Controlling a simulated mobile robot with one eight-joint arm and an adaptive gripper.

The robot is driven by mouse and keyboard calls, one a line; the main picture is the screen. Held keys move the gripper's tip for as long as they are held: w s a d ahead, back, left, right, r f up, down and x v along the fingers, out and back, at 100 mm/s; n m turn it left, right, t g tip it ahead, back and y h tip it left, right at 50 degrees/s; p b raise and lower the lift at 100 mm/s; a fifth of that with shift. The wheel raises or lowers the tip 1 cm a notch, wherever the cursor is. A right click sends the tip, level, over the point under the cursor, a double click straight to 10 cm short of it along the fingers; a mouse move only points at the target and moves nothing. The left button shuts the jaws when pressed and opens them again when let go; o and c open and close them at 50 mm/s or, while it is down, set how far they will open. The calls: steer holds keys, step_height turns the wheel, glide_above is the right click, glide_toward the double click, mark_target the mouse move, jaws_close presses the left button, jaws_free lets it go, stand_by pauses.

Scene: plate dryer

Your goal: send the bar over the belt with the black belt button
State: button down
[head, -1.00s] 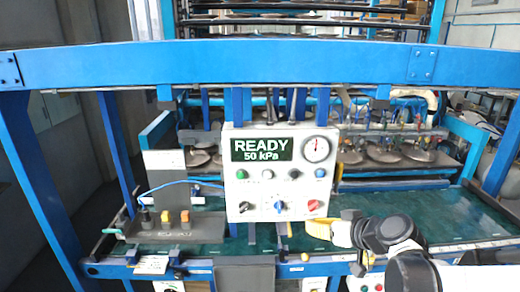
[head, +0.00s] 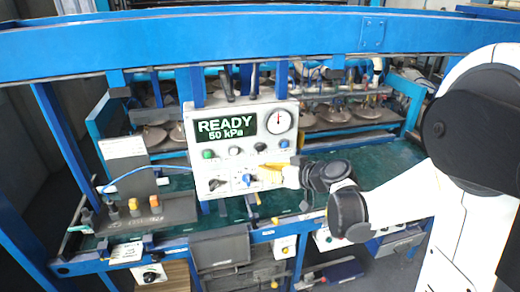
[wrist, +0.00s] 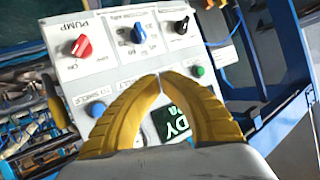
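The control box (head: 222,172) shows READY and 50 kPa. A black button (head: 260,147) sits in its row between a white (head: 235,151) and a blue one (head: 284,143). My gripper (head: 268,168) is before the box's lower right, just below that row; its yellow fingers hide the red knob from the head camera. In the wrist view the fingertips (wrist: 160,78) meet, with nothing between them, and hide the row's middle buttons. The bar (head: 318,95) with coloured fittings is behind the box, above round plates (head: 333,112). The green belt (head: 385,155) lies in front.
A blue beam (head: 280,38) crosses above the box. A grey plate with small orange-topped blocks (head: 134,207) is at left, with a blue hose beside it. In the wrist view the red (wrist: 82,46), blue (wrist: 138,33) and black knobs (wrist: 182,26) are clear of the fingers.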

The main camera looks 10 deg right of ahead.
glide_toward(249, 154)
steer(key=shift+f+x, duration=0.25)
steer(key=shift+x, duration=1.9)
steer(key=shift+a, duration=0.1)
steer(key=shift+w+b, duration=0.3)
